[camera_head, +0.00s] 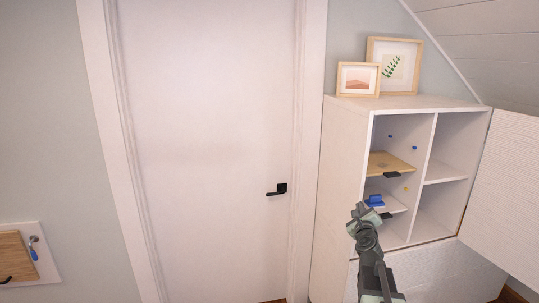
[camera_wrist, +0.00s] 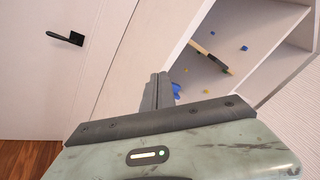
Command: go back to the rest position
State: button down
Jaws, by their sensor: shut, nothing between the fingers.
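My gripper (camera_head: 361,210) is shut and empty, in front of the white cabinet (camera_head: 343,180) in the head view. Its two fingers lie together in the wrist view (camera_wrist: 158,78), pointing toward the open left side of the cabinet. My arm rises from the bottom of the head view and hides part of the cabinet's lower front. I cannot tell the exact gap between the fingertips and the cabinet.
The cabinet door (camera_head: 507,190) stands open at the right. Inside are a wooden board (camera_head: 390,163) and a blue object (camera_head: 375,201). Two framed pictures (camera_head: 358,79) (camera_head: 394,66) stand on top. A closed white door (camera_head: 210,140) with a black handle (camera_head: 277,191) is left of the cabinet.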

jog(key=s+a+f+n+g+y, duration=0.1)
jog(key=a+f+n+g+y, duration=0.15)
jog(key=a+n, duration=0.45)
jog(key=s+a+f+n+g+y, duration=0.15)
jog(key=a+f+n+y, duration=0.25)
jog(key=a, duration=0.8)
jog(key=s+a+f+n+g+y, duration=0.1)
jog(key=a+f+n+y, duration=0.3)
jog(key=a, duration=0.5)
jog(key=s+a+f+n+g+h, duration=0.25)
jog(key=s+f+n+g, duration=0.35)
jog(key=s+f+n, duration=0.4)
jog(key=s+d+f+n+g+h, duration=0.1)
jog(key=s+d+n+g, duration=0.1)
jog(key=s, duration=0.4)
jog(key=s+d+f+n+g+h, duration=0.1)
jog(key=s+d+n+g, duration=0.2)
jog(key=s, duration=0.4)
jog(key=shift+d+g+h+p, duration=0.4)
jog(key=shift+d+g+p, duration=0.05)
jog(key=shift+g, duration=0.05)
